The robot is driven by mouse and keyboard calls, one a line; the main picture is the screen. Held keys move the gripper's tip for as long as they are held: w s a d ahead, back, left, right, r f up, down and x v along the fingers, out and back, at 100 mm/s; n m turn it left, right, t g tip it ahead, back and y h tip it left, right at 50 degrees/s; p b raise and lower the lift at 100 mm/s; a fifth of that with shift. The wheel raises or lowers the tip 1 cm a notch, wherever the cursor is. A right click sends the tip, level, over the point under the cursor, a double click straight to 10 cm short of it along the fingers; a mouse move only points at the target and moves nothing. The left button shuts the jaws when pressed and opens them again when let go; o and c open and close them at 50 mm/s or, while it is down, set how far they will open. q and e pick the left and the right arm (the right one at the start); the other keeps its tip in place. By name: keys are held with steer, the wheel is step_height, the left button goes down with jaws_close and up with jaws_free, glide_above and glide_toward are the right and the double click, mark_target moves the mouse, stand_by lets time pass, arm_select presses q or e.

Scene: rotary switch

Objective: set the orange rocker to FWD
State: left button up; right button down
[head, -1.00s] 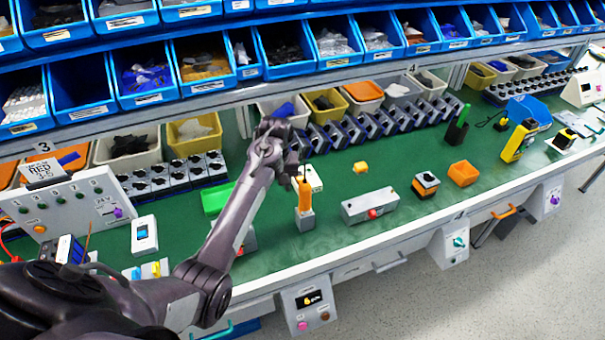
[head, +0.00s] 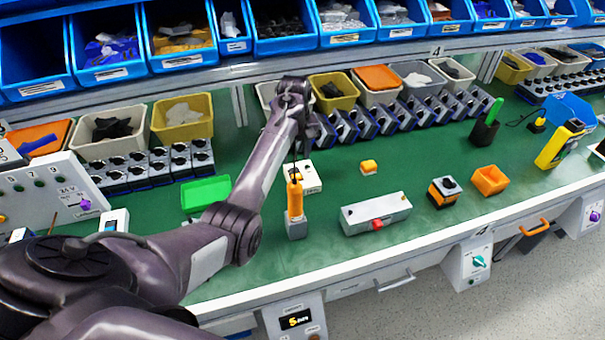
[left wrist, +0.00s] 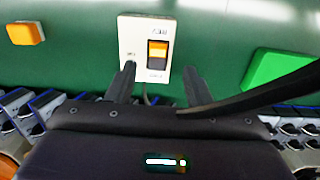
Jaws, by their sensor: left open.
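A small white switch plate (head: 309,178) lies on the green bench top in the head view, partly hidden by my arm and an orange-handled tool. In the left wrist view the plate (left wrist: 138,30) carries the orange rocker (left wrist: 157,53), which has dark bands. Small lettering sits at both ends of the rocker, upside down and hard to read. Which end is pressed I cannot tell. My left gripper (left wrist: 160,78) is open and empty, its two fingers near the plate's edge. Contact is not clear. In the head view its fingertips are hard to make out. My right gripper is not seen.
The orange-handled tool (head: 295,197) stands upright in a grey block beside my left arm. A green tray (head: 206,193) is to the left. Bins line the back.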

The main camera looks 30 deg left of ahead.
mark_target(297, 172)
arm_select(q)
steer(key=shift+w+f, duration=0.35)
steer(key=shift+f, duration=0.2)
steer(key=shift+w+f, duration=0.1)
steer(key=shift+f, duration=0.2)
steer(key=f, duration=0.3)
steer(key=f+p, duration=0.1)
steer(key=f, duration=0.1)
steer(key=shift+s+f, duration=0.3)
steer(key=shift+f, duration=0.05)
steer(key=shift+w+f, duration=0.1)
steer(key=shift+f, duration=0.35)
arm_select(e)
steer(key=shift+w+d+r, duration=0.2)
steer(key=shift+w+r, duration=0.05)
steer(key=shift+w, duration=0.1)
arm_select(q)
steer(key=shift+r, duration=0.1)
